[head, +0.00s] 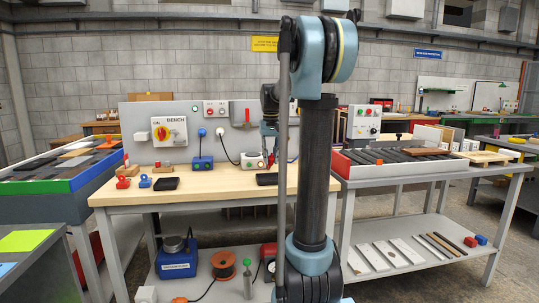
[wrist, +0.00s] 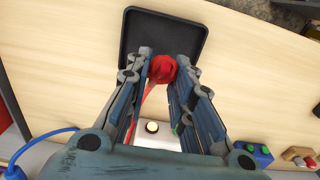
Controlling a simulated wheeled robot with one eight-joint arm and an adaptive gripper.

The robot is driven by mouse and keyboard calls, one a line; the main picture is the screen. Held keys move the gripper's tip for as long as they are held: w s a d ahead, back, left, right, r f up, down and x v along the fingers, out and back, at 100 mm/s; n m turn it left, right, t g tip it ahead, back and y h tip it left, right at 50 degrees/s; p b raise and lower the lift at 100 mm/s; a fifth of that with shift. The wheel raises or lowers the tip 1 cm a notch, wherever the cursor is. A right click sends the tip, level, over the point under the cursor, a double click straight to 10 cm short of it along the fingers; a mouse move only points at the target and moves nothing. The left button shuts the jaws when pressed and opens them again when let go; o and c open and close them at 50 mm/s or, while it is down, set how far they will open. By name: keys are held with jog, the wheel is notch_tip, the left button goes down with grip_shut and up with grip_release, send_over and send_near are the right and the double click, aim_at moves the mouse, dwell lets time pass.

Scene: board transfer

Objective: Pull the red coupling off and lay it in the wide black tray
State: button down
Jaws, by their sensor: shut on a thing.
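The red coupling (wrist: 162,69) is between the fingertips of my gripper (wrist: 160,66) in the wrist view, and the fingers are shut on it. A red strip runs from it back between the fingers; its far end is unclear. A black tray (wrist: 140,24) lies just beyond the fingertips, and the coupling overlaps its near edge in the picture. I cannot tell the height above it. In the head view my gripper (head: 270,148) is over the bench, in front of the back panel, and this tray (head: 265,180) is partly hidden by my arm.
Another black tray (head: 165,184) lies further left on the wooden bench (head: 215,182), beside red and blue fittings (head: 144,181). A blue box (head: 203,163) and a grey box with buttons (head: 252,160) stand along the panel. Bare wood separates the trays.

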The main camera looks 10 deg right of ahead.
aim_at(270, 167)
jog(key=shift+f, duration=1.95)
jog(key=c, duration=1.3)
grip_release()
notch_tip(270, 167, up, 12)
jog(key=shift+f, duration=0.1)
jog(key=shift+s, duration=0.1)
